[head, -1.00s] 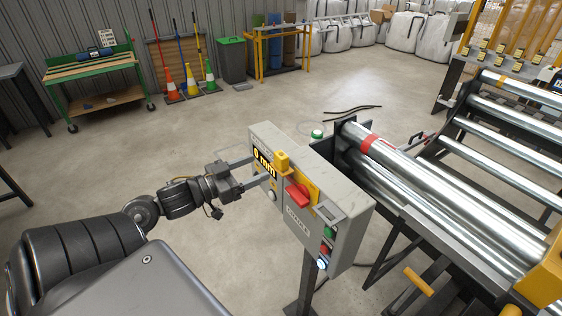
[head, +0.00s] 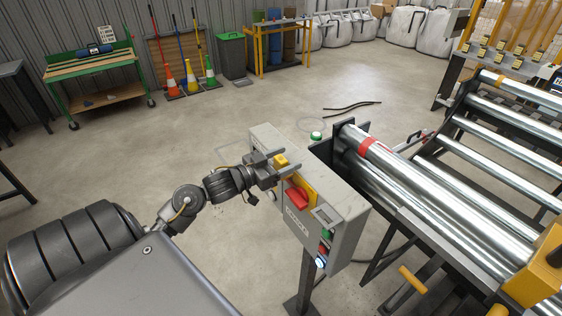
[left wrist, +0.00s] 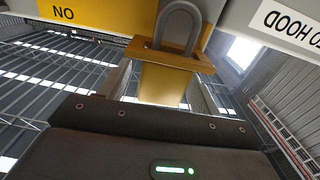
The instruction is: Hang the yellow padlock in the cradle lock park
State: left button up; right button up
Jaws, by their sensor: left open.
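The yellow padlock (head: 281,160) is at the upper part of the grey control box, and my left gripper (head: 278,168) is at it. In the left wrist view, the yellow padlock body (left wrist: 165,85) lies between the two open fingers, with small gaps visible. Its grey shackle (left wrist: 178,22) passes by a yellow bracket (left wrist: 140,47); I cannot tell exactly how it is seated. I cannot tell which part is the cradle lock park. My right gripper is out of view.
The grey control box (head: 262,135) stands on a post and carries a red rotary switch (head: 297,198) and several buttons. Steel rollers (head: 420,185) lie close on its right. A green workbench (head: 95,68) and cones (head: 170,86) are far back. The floor on the left is open.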

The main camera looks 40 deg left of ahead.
pick_arm(q)
jog(key=shift+w+d, duration=0.15)
jog(key=shift+w, duration=0.3)
jog(key=shift+s, duration=0.1)
jog(key=c, duration=1.1)
